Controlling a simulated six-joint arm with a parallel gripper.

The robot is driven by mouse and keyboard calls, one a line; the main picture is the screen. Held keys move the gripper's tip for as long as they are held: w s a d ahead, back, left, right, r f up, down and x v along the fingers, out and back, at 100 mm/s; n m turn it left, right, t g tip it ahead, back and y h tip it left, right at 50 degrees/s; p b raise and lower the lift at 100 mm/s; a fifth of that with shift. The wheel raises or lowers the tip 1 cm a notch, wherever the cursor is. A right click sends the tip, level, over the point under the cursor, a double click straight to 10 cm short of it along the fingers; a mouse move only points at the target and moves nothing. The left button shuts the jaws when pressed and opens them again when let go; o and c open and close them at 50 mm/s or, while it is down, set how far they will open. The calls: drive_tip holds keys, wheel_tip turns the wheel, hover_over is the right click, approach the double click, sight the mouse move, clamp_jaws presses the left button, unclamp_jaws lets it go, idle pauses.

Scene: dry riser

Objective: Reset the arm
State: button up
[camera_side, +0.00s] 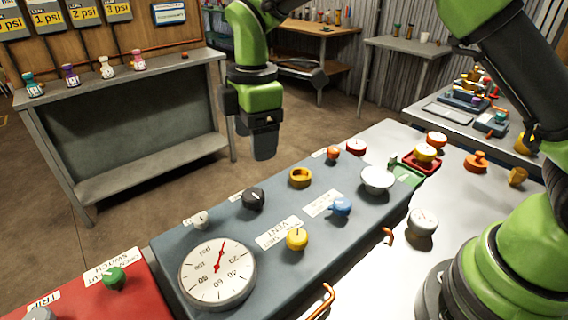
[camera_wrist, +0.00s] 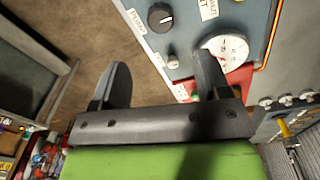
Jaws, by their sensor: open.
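My gripper (camera_side: 258,142) hangs pointing down over the floor gap between the grey side table and the grey-blue panel. In the wrist view my gripper (camera_wrist: 160,85) shows two dark fingers spread apart with nothing between them. In the wrist view the gauge (camera_wrist: 226,48) and black knob (camera_wrist: 161,17) lie beyond the fingers.
A red panel (camera_side: 105,290) with a green knob (camera_side: 113,277) adjoins at the lower left.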

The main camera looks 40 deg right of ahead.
drive_tip(key=s+d+r+m+t+y, duration=0.1)
drive_tip(key=s+d+r+m, duration=0.15)
drive_tip(key=r, duration=0.25)
drive_tip(key=s+d+r+m+t, duration=0.1)
drive_tip(key=s+d+r+m, duration=0.1)
drive_tip(key=s+r+m, duration=0.15)
drive_tip(key=s+d+r+m+t, duration=0.2)
drive_tip(key=s+m, duration=0.4)
drive_tip(key=s, duration=0.2)
drive_tip(key=s+d+r+m+t, duration=0.2)
drive_tip(key=s+d+m, duration=0.1)
drive_tip(key=s+m, duration=0.4)
drive_tip(key=shift+s+r+t+y, duration=0.15)
drive_tip(key=shift+s+t+y, duration=0.25)
drive_tip(key=shift+s, duration=0.7)
